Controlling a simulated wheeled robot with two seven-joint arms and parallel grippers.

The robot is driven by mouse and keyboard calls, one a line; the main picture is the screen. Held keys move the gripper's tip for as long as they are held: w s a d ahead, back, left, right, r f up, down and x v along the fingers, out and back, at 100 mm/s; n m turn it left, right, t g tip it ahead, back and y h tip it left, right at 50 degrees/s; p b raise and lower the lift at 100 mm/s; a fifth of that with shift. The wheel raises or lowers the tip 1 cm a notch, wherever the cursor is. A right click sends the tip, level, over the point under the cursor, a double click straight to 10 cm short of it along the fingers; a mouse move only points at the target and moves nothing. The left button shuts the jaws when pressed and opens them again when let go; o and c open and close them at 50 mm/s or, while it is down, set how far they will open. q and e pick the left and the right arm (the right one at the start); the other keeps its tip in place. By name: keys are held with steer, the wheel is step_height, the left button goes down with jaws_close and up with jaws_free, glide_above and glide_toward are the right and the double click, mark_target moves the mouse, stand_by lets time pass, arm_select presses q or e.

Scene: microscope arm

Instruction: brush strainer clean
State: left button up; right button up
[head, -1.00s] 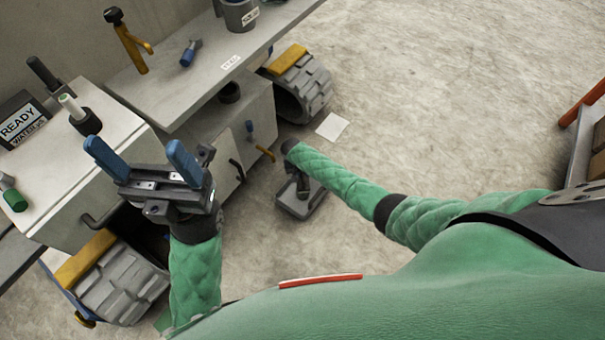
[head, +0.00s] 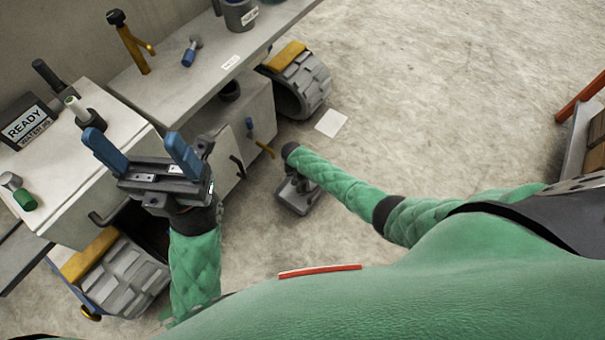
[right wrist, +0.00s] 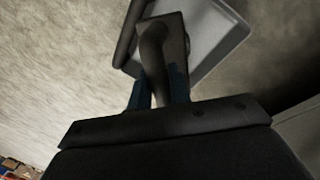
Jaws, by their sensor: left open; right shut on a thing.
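My left gripper (head: 137,143) is open and empty, fingers pointing up in the head view, in front of the pale counter on the left. My right gripper hangs low beside the cabinet, mostly hidden behind my forearm in the head view. In the right wrist view, the blue fingers of my right gripper (right wrist: 158,93) are shut on a dark handle (right wrist: 155,50). A grey, shallow tray-like piece (right wrist: 205,32) with a dark rim shows beyond it; it also shows in the head view (head: 297,200). I cannot tell if this is the strainer. No brush is clearly recognisable.
The back shelf holds a blue-ended tool (head: 189,54), a yellow post (head: 132,45) and a grey pot (head: 241,14).

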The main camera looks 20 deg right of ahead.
steer(key=shift+w, duration=0.1)
steer(key=shift+w+d+b, duration=0.15)
steer(key=shift+w+b, duration=0.1)
steer(key=shift+w, duration=0.45)
steer(key=shift+w+d+b, duration=0.1)
steer(key=shift+w+b, duration=0.15)
steer(key=shift+w, duration=0.4)
steer(key=shift+s+r, duration=0.1)
steer(key=shift+s+a+p, duration=0.15)
steer(key=shift+s+p, duration=0.45)
steer(key=shift+p, duration=0.15)
steer(key=shift+s+a+p, duration=0.1)
steer(key=shift+s+p, duration=0.45)
steer(key=shift+s, duration=0.2)
steer(key=shift+w, duration=0.1)
steer(key=shift+w+d+b, duration=0.15)
steer(key=shift+w+b, duration=0.15)
steer(key=shift+w, duration=0.4)
steer(key=shift+w+d+b, duration=0.1)
steer(key=shift+w+b, duration=0.2)
steer(key=shift+w, duration=0.4)
steer(key=shift+s, duration=0.15)
